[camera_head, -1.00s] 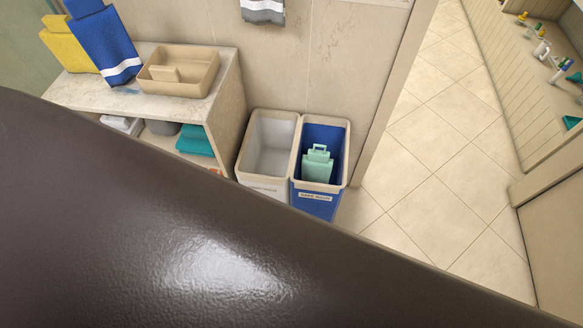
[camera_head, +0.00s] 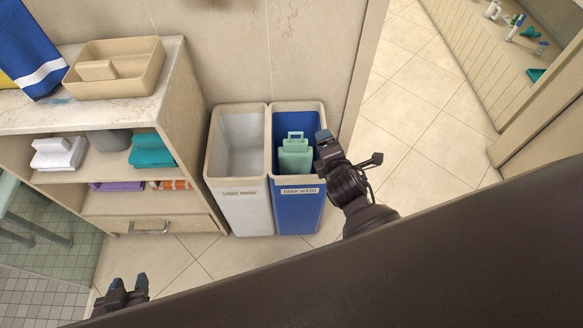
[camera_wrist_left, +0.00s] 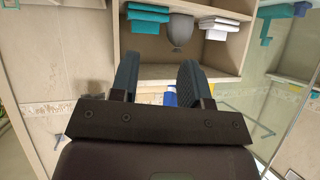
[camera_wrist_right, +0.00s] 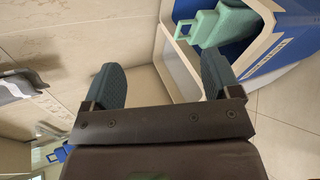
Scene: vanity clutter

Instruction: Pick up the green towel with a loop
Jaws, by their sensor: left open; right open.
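The mint-green towel with a squared loop on top (camera_head: 295,158) stands upright inside the blue bin labelled dark wash (camera_head: 298,205). In the right wrist view the towel (camera_wrist_right: 232,25) is at the upper right, beyond the right finger. My right gripper (camera_head: 326,142) is seen side-on at the bin's right rim, beside the towel and apart from it. It is open, with nothing between the fingers in the right wrist view (camera_wrist_right: 160,75). My left gripper (camera_head: 128,287) is open and empty at the lower left, in front of the shelf unit, which it faces in the left wrist view (camera_wrist_left: 160,75).
A white bin labelled light wash (camera_head: 240,205) stands left of the blue bin. The shelf unit (camera_head: 110,205) holds folded towels, with a tan tray (camera_head: 125,85) and a blue towel (camera_head: 30,50) on top. A doorway edge rises right of the bins. My dark body covers the lower right.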

